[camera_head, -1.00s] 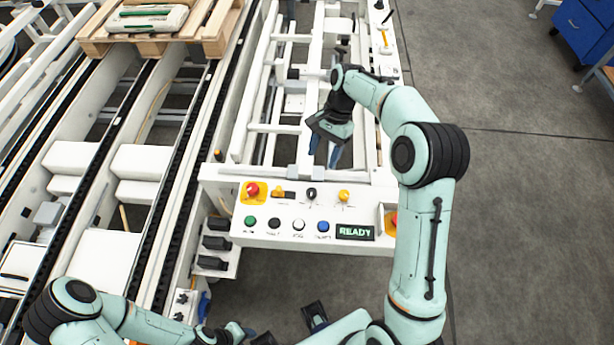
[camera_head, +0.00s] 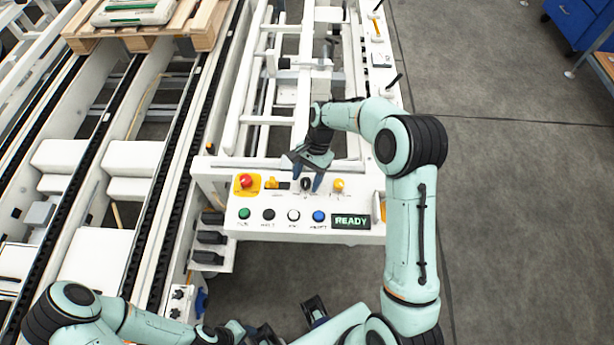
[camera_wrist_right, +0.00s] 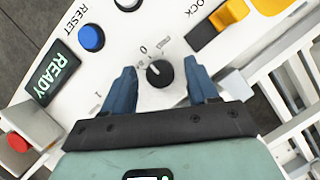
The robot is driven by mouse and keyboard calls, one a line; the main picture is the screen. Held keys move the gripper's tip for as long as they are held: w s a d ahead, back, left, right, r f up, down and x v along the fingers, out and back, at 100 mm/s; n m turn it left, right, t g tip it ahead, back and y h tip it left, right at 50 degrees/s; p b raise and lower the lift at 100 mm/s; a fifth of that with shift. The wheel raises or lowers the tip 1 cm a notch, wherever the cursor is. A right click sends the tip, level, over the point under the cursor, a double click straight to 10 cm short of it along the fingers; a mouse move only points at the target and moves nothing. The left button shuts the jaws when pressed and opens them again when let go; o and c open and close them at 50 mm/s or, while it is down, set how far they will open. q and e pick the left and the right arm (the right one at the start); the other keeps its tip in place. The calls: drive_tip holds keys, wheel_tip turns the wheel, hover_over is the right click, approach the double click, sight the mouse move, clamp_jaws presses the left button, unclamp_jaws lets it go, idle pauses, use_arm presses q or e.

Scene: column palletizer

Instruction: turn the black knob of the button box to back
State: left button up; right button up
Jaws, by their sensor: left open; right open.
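The button box (camera_head: 368,238) is a white panel with coloured buttons and a READY display. In the right wrist view the black knob (camera_wrist_right: 159,73) lies between the two blue fingertips of my right gripper (camera_wrist_right: 162,76). The fingers are open, one on each side of the knob, with gaps; contact is not visible. A "0" mark is beside the knob. My left gripper (camera_head: 250,333) is low at the picture's bottom edge, away from the box.
A red emergency button (camera_head: 245,181), a yellow switch (camera_head: 339,184) and a blue button (camera_head: 318,216) are close to the knob. White conveyor frames (camera_head: 265,120) stand behind the box. Open grey floor (camera_head: 510,230) lies to the right.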

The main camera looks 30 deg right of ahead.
drive_tip(key=shift+c, duration=0.3)
drive_tip(key=c, duration=1)
use_arm(q)
drive_tip(key=shift+r, duration=0.1)
use_arm(e)
drive_tip(key=shift+r+n+g+p, duration=0.15)
drive_tip(key=shift+n+g+p, duration=0.15)
drive_tip(key=shift+n+p, duration=0.65)
drive_tip(key=n+h+p, duration=0.1)
drive_tip(key=n, duration=0.1)
drive_tip(key=shift+w+a+n+g, duration=0.1)
drive_tip(key=shift+w+n+g, duration=0.05)
drive_tip(key=shift+n+g, duration=0.25)
drive_tip(key=shift+n+h+p, duration=0.4)
drive_tip(key=shift+n+p, duration=0.15)
drive_tip(key=shift+n, duration=0.5)
use_arm(q)
drive_tip(key=w+r, duration=0.3)
drive_tip(key=r, duration=0.2)
drive_tip(key=shift+w+r+p, duration=0.3)
drive_tip(key=shift+p, duration=0.05)
use_arm(e)
drive_tip(key=shift+n+g+h, duration=0.4)
drive_tip(key=shift+n, duration=0.7)
